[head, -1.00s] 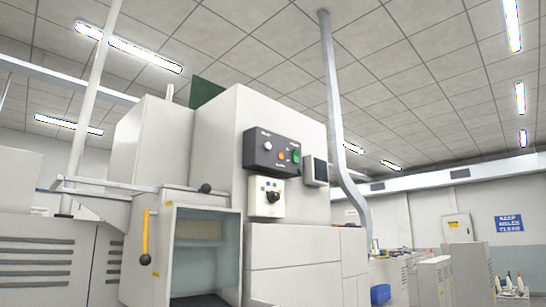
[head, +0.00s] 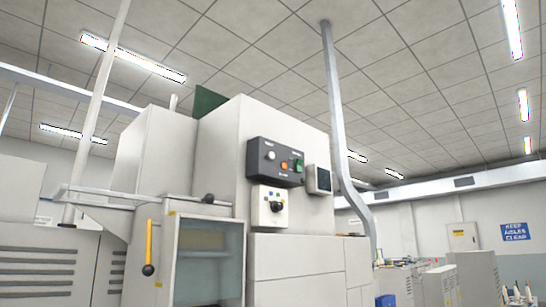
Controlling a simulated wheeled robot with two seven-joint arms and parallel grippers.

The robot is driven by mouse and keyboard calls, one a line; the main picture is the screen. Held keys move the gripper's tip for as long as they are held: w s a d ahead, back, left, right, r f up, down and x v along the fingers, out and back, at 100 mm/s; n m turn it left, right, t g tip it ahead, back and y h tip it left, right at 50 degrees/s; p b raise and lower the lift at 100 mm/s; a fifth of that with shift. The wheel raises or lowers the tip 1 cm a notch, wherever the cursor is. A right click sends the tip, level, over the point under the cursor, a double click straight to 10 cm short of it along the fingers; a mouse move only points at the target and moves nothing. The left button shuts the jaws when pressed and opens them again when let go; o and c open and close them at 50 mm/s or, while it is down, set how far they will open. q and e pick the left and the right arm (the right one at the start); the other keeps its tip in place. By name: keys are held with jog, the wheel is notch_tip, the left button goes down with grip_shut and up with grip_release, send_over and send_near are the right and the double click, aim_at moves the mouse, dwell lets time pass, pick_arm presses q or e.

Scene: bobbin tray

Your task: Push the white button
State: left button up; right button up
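The white button (head: 270,156) is small and round. It sits at the left of a dark control panel (head: 262,174) on the front of a large pale machine (head: 285,125). To its right on the same panel are an orange button (head: 284,166) and a green button (head: 299,166). Neither of my grippers is in the head view, so their state and distance from the button do not show.
Below the panel is a white box with a dark knob (head: 277,206). A small screen (head: 323,179) is to the right. A yellow lever (head: 149,248) hangs beside an open-looking compartment (head: 208,258). A grey pipe (head: 333,100) rises to the ceiling.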

pick_arm(q)
grip_shut()
pick_arm(e)
jog(key=shift+w+r, duration=0.1)
jog(key=shift+w, duration=0.15)
jog(key=shift+w+r, duration=0.1)
jog(key=shift+w, duration=0.15)
jog(key=shift+s, duration=0.15)
jog(key=shift+s+f, duration=0.2)
jog(key=shift+s, duration=0.15)
jog(key=shift+w+r, duration=0.2)
jog(key=shift+w, duration=0.3)
